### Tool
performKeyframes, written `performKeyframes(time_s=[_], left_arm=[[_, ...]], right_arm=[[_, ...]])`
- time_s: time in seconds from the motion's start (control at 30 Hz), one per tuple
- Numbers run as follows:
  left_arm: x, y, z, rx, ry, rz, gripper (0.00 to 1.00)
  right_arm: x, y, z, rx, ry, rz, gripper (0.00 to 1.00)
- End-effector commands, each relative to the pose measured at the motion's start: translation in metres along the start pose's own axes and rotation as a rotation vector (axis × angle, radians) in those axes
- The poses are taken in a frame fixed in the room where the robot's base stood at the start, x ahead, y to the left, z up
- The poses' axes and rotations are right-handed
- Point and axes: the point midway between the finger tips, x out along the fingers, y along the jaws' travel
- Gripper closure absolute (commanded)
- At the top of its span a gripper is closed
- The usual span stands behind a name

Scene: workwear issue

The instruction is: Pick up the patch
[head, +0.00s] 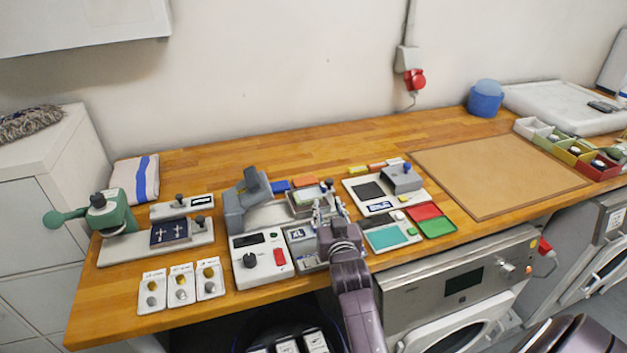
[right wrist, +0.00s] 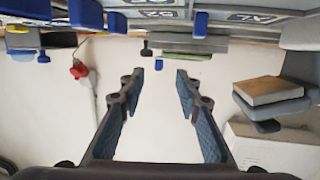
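A dark patch marked XL (head: 297,234) lies in a grey compartment tray near the front middle of the bench. It seems to show at the top of the right wrist view (right wrist: 255,17), beside another dark label-like piece (right wrist: 158,13). My right gripper (head: 328,208) is just right of the XL patch over the tray, its arm hiding part of the tray. In the right wrist view the two fingers (right wrist: 168,75) stand well apart with nothing between them. My left gripper is not in view.
A control box with a red switch (head: 262,256) stands left of the tray, and a grey press (head: 243,205) behind it. A teal pad (head: 388,237) and red and green trays (head: 437,227) lie right. A tan board (head: 500,170) leaves clear room further right.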

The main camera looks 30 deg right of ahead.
Motion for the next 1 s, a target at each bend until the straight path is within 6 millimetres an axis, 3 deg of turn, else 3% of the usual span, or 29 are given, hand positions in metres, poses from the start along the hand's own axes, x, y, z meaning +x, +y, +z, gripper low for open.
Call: performKeyframes(time_s=[0.17, 0.4, 0.53, 0.67, 0.8, 1.0], left_arm=[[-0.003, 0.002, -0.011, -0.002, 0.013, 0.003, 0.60], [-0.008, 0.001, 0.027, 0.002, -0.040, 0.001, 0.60], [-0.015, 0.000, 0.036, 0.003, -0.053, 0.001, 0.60], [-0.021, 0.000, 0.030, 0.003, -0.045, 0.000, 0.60], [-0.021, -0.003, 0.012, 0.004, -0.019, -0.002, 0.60], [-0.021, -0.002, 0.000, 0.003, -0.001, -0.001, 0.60]], right_arm=[[0.013, 0.000, -0.002, 0.001, 0.006, 0.001, 0.69], [0.030, 0.001, -0.002, 0.001, 0.006, 0.001, 0.69], [0.043, 0.001, -0.004, 0.001, 0.005, 0.002, 0.69], [0.060, 0.001, -0.004, 0.002, 0.005, 0.001, 0.69], [0.074, 0.002, -0.002, 0.001, 0.005, 0.002, 0.69], [0.079, 0.001, -0.001, 0.002, 0.005, 0.001, 0.69]])
